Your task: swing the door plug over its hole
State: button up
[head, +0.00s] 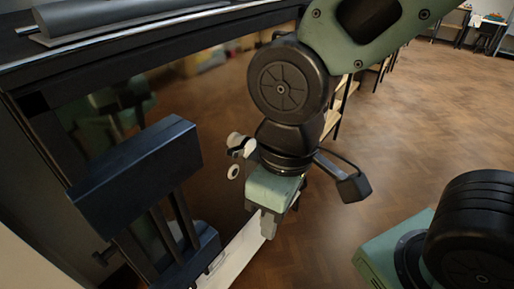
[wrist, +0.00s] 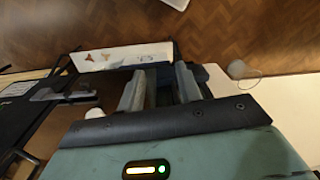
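A small white rounded piece on a dark bracket, which looks like the door plug (head: 241,144), shows left of my wrist in the head view. Just below it is a small pale ring (head: 233,172) that may be the hole; I cannot tell for sure. My gripper (head: 268,232) points down, to the right of and below both, and appears clear of them. In the wrist view my gripper's two grey fingers (wrist: 160,88) stand apart, with no held object visible between them.
A dark framed structure (head: 110,63) with a glossy panel fills the left. A dark block on posts (head: 138,175) stands in front of it. A white strip (head: 238,258) lies below my gripper. Wooden floor (head: 430,120) is open at right; shelves (head: 345,95) stand behind.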

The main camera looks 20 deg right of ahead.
jog(key=w, duration=0.3)
jog(key=shift+w+d+r+g, duration=0.2)
jog(key=shift+w+r+g, duration=0.1)
jog(key=shift+r, duration=0.1)
grip_shut()
jog(key=w+d+r+m+y, duration=0.1)
jog(key=w+d+r+y, duration=0.1)
jog(key=w+d, duration=0.6)
jog(key=w+d+r+m+y+b, duration=0.1)
jog(key=w+d+r+y, duration=0.2)
jog(key=w+d, duration=0.6)
jog(key=w+r, duration=0.1)
jog(key=w, duration=0.2)
jog(key=shift+y, duration=0.3)
jog(key=shift+d+r, duration=0.1)
